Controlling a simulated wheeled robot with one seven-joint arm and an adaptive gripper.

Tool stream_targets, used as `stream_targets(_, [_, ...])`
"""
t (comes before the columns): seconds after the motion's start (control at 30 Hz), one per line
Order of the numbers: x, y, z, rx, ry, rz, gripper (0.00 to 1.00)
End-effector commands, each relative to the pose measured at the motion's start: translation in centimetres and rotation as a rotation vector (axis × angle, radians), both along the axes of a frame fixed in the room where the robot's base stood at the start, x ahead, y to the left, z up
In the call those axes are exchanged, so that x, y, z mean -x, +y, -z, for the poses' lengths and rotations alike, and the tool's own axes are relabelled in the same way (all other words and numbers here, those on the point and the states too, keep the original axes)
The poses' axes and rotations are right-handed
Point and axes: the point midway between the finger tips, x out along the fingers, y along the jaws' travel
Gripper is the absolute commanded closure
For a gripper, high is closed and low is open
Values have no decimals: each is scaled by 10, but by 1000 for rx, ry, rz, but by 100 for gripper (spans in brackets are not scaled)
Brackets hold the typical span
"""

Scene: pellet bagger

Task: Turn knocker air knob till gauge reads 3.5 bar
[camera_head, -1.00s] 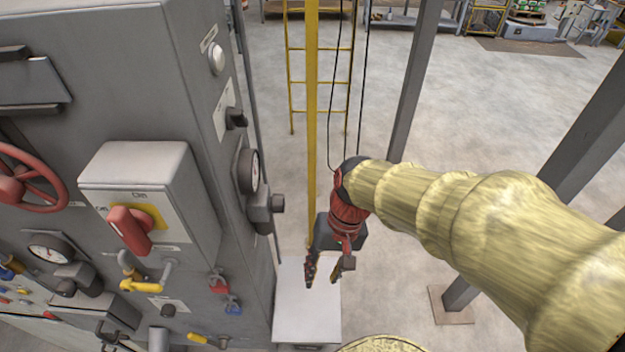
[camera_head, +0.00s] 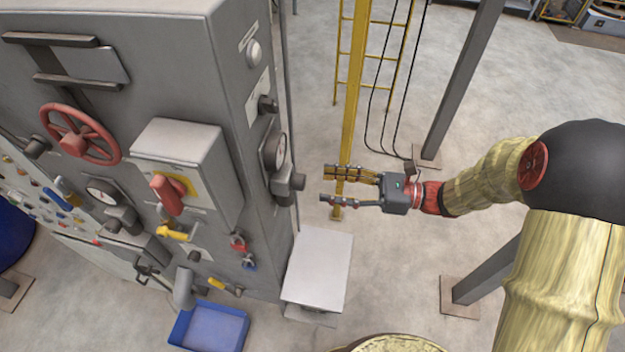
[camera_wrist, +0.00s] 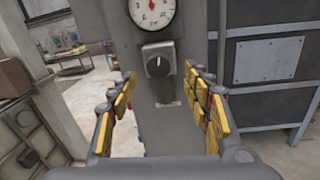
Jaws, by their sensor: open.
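A round white gauge (camera_head: 275,150) sits on the narrow right side of the grey cabinet, with a dark knob (camera_head: 297,181) just below it. In the wrist view, the gauge (camera_wrist: 152,12) is cut off at the top and its reading is too small to tell. The knob (camera_wrist: 158,62) shows a pale mark at the top of its face. My gripper (camera_head: 323,186) is open and empty, held level and pointing left at the knob, with a gap between them. In the wrist view its yellow-padded fingers (camera_wrist: 160,80) stand either side of the knob's line. No label is readable.
The cabinet front carries a red handwheel (camera_head: 80,135), a red switch on a grey box (camera_head: 172,160), a second gauge (camera_head: 102,190) and several small valves. A white-topped box (camera_head: 318,268) stands below the knob. A yellow post (camera_head: 354,90) rises behind my gripper.

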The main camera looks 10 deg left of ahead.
Motion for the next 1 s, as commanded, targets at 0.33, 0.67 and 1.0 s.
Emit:
stream_targets(0.33, [0,50,-1,2,-2,-3,51])
stream_targets(0.67, [0,62,0,3,-2,0,51])
stream_targets(1.0, [0,62,0,3,-3,-1,63])
